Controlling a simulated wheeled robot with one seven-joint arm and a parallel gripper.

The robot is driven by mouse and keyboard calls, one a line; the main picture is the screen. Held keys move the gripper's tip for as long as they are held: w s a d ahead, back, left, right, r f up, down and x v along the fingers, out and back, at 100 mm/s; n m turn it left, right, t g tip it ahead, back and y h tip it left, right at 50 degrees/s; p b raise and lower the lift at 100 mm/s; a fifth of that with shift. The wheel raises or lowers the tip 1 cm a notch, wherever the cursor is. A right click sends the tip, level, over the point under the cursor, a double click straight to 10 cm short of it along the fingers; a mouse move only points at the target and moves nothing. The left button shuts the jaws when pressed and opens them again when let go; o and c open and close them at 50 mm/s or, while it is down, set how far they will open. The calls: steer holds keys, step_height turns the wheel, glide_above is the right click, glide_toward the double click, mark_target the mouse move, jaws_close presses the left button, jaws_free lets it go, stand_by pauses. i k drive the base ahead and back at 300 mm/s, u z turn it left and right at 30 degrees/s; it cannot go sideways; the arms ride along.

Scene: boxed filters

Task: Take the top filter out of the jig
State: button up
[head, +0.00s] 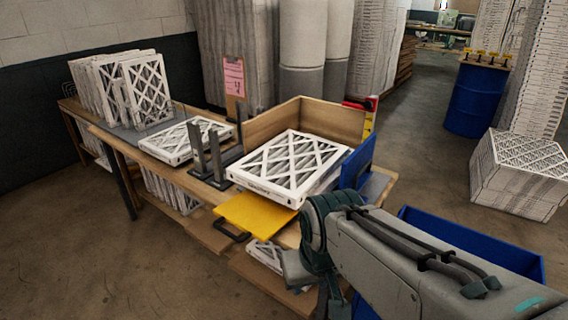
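A white-framed filter (292,163) with a diamond lattice face lies flat in the jig. The jig has wooden walls (335,119) at the back, a blue plate (357,163) on the right and dark upright posts at the left. A yellow plate with a dark handle (256,213) sits at its front. I cannot tell how many filters are stacked there. My arm reaches in from the lower right, and its bend is in front of the jig's near right corner. My gripper is not visible. Nothing of mine visibly touches the top filter.
Another filter (183,141) lies flat on the bench to the left, with several upright filters (130,85) behind it. More filters sit on shelves below. A blue bin (475,245) is behind my arm. A blue drum (478,98) and a filter stack (518,175) stand on the right.

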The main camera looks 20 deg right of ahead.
mark_target(289, 168)
steer(key=u, duration=0.8)
steer(key=i, duration=1.05)
steer(key=z, duration=0.75)
